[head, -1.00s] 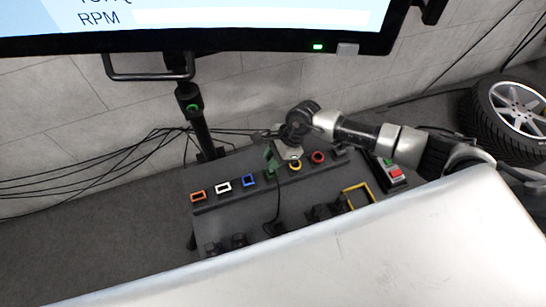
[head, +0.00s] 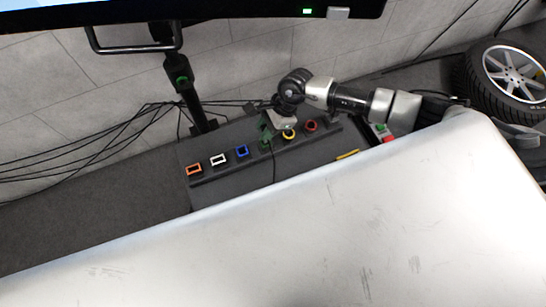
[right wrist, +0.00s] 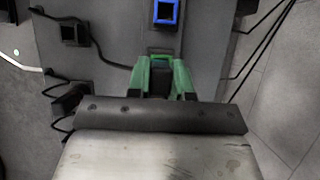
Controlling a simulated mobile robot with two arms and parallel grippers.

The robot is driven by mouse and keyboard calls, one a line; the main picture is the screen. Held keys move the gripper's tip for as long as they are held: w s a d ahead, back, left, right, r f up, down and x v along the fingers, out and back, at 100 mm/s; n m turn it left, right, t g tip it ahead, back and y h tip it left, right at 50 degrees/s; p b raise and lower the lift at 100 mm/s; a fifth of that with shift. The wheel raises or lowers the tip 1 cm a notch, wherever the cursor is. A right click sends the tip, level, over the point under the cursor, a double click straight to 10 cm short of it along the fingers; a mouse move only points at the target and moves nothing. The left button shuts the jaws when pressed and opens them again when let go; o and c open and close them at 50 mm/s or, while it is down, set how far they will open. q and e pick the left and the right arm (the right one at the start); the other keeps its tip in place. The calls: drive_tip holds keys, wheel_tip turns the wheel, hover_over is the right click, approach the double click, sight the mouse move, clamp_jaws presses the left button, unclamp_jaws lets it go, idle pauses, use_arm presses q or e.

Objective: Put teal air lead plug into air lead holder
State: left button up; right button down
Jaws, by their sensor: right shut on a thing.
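My right gripper (head: 268,132) is over the dark sloping panel, between the blue-framed socket and the yellow ring. Its green finger parts (right wrist: 161,78) show in the right wrist view, shut on a small dark part that I take to be the teal air lead plug (right wrist: 160,84). The plug's teal colour cannot be told apart from the green around it. A thin black lead (head: 274,170) hangs from the gripper. I cannot tell which part is the air lead holder; the spot under the gripper is mostly hidden. My left gripper is not in view.
The panel (head: 225,181) carries orange (head: 194,169), white (head: 218,160) and blue (head: 242,151) framed sockets, a yellow ring (head: 289,134) and a red one (head: 311,126). A monitor (head: 240,12) hangs above. Black cables run behind. A wheel (head: 505,75) stands at the right.

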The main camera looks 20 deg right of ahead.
use_arm(q)
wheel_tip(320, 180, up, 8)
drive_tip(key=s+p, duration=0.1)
drive_tip(key=p, duration=0.7)
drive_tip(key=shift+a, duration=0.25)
use_arm(e)
drive_tip(key=s+a, duration=0.3)
drive_tip(key=s, duration=1.2)
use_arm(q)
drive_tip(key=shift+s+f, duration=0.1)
use_arm(e)
drive_tip(key=shift+f, duration=0.1)
use_arm(q)
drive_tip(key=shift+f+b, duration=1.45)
drive_tip(key=shift+b, duration=0.05)
use_arm(e)
drive_tip(key=shift+f, duration=1.8)
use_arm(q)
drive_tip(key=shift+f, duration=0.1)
use_arm(e)
drive_tip(key=shift+f, duration=0.1)
drive_tip(key=shift+f+b, duration=1.2)
drive_tip(key=shift+f, duration=0.2)
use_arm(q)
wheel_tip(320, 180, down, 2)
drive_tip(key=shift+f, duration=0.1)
